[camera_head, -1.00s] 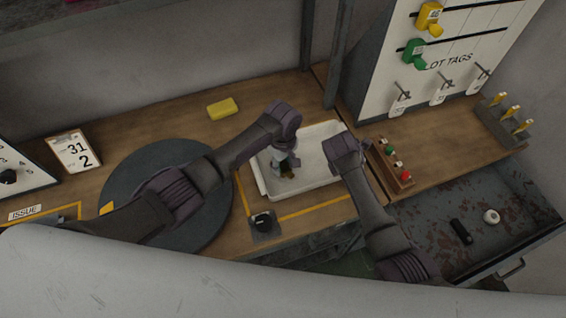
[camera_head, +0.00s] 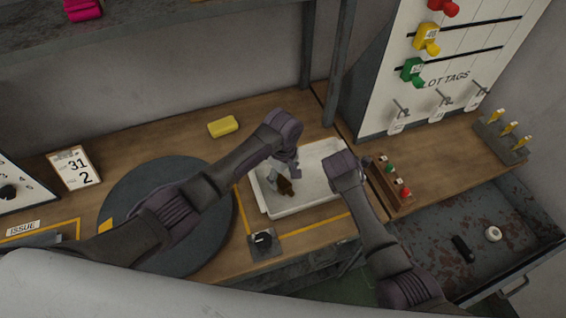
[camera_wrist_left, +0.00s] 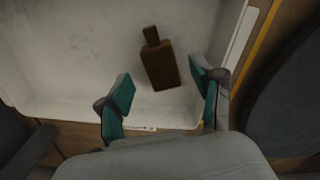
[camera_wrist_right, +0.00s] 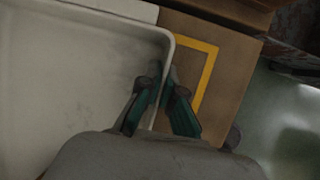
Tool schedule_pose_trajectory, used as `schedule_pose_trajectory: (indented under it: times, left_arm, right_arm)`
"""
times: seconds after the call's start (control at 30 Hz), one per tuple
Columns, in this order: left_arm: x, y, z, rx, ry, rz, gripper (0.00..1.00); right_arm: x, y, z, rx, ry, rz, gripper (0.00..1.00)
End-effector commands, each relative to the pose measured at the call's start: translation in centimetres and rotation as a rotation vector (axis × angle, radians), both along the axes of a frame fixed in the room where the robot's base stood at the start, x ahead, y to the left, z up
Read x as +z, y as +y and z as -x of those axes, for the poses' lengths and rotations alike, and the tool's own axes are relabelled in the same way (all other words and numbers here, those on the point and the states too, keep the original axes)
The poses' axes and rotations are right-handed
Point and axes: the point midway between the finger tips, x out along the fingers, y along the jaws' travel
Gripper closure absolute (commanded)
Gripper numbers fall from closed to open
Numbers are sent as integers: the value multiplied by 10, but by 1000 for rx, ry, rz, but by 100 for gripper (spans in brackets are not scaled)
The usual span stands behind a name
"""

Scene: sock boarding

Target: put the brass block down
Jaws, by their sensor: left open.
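The brass block (camera_wrist_left: 160,65), brownish with a narrower neck at one end, lies on the floor of the white tray (camera_wrist_left: 70,60). In the head view the block (camera_head: 286,187) shows small near the tray's left side. My left gripper (camera_wrist_left: 161,77) is open, one finger on each side of the block's wide end in the picture, with visible gaps. In the head view it is partly behind its wrist. My right gripper (camera_wrist_right: 164,72) is at the tray's rim, which passes between its close-set fingers; whether they grip it is unclear.
A round dark disc (camera_head: 140,225) lies left of the tray, a yellow block (camera_head: 223,127) behind. An open drawer (camera_head: 430,225) is at the right.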

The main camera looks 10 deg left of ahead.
Motion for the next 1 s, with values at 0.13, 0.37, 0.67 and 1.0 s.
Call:
schedule_pose_trajectory:
  times: [0.13,0.37,0.67,1.0]
  left_arm:
    - [35,0,-1,0,-4,1,34]
    - [75,0,-1,0,-3,0,34]
    - [89,0,0,1,-1,-1,34]
    - [89,0,-1,1,-1,-1,34]
  right_arm:
    - [1,0,-1,0,-1,0,100]
    - [1,0,-1,0,-1,0,100]
    - [1,0,-1,-1,-2,0,100]
    - [1,0,-1,-1,-2,0,83]
